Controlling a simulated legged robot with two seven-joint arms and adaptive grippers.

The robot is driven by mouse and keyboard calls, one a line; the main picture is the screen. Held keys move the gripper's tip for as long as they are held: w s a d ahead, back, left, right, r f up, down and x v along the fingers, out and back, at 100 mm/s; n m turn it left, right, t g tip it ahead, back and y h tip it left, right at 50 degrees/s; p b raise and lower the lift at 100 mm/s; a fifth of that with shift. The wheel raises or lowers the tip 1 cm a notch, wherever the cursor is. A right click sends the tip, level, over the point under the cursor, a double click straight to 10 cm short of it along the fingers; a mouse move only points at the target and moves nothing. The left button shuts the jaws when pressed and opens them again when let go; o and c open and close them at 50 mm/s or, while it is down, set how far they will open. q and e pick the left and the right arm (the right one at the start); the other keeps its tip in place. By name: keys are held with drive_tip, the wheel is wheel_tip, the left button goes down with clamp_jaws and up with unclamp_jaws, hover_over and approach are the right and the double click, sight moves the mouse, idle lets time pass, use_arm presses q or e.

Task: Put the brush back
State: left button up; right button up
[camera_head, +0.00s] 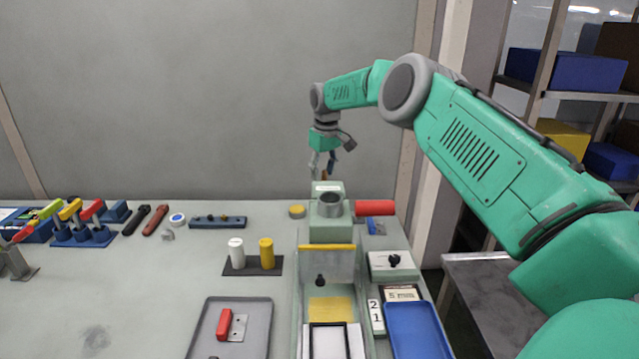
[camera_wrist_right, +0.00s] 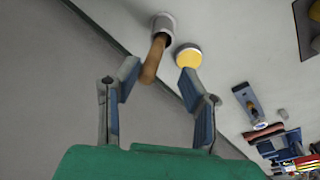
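A brown wooden handle, which looks like the brush's (camera_wrist_right: 154,58), sticks out of a pale cylinder (camera_wrist_right: 164,24) in the right wrist view. The brush head is hidden. My right gripper (camera_wrist_right: 158,76) is open, its blue-padded fingers apart on either side of the handle's near end; I cannot tell if they touch it. In the head view, my right gripper (camera_head: 324,168) points down above the back of the table, with a bit of brown near its tips. I see no left gripper.
White and yellow cylinders (camera_head: 266,253), a grey tray (camera_head: 254,304) and a blue tray (camera_head: 415,330) lie nearer.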

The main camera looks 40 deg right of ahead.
wheel_tip(320, 180, up, 7)
drive_tip(key=shift+s+a+r, duration=0.15)
drive_tip(key=shift+s+a, duration=0.2)
drive_tip(key=shift+d+f, duration=0.2)
drive_tip(key=shift+d, duration=0.15)
